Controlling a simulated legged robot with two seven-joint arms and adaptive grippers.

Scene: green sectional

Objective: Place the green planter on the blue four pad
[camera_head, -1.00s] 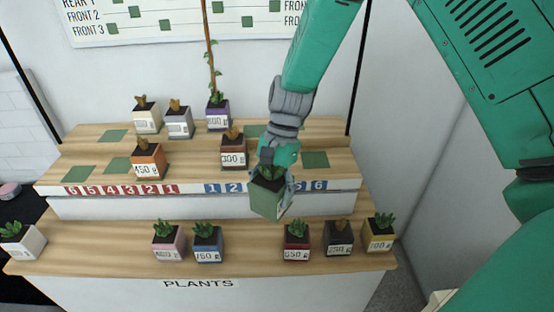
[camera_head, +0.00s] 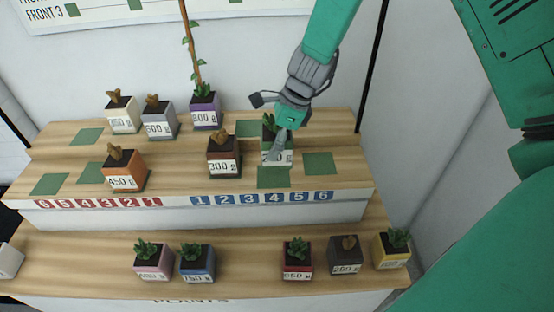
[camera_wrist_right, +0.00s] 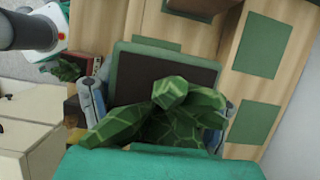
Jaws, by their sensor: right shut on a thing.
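The green planter (camera_head: 278,157), with a leafy plant and a white label, is held by my right gripper (camera_head: 280,142) at the upper wooden shelf. In the right wrist view the planter's green rim and dark soil (camera_wrist_right: 150,78) lie between the fingers, with the leaves in front. In the head view the planter appears just behind a bare green pad (camera_head: 273,177), which lies in line with the blue 4 label (camera_head: 273,197). I cannot tell if the planter's base touches the shelf. My left gripper is not in view.
A brown 300 g planter (camera_head: 223,158) stands left of the held one, and a purple planter (camera_head: 205,108) with a tall stem stands behind left. A bare pad (camera_head: 320,163) lies to the right. Several planters, including a red one (camera_head: 297,262), stand on the lower shelf.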

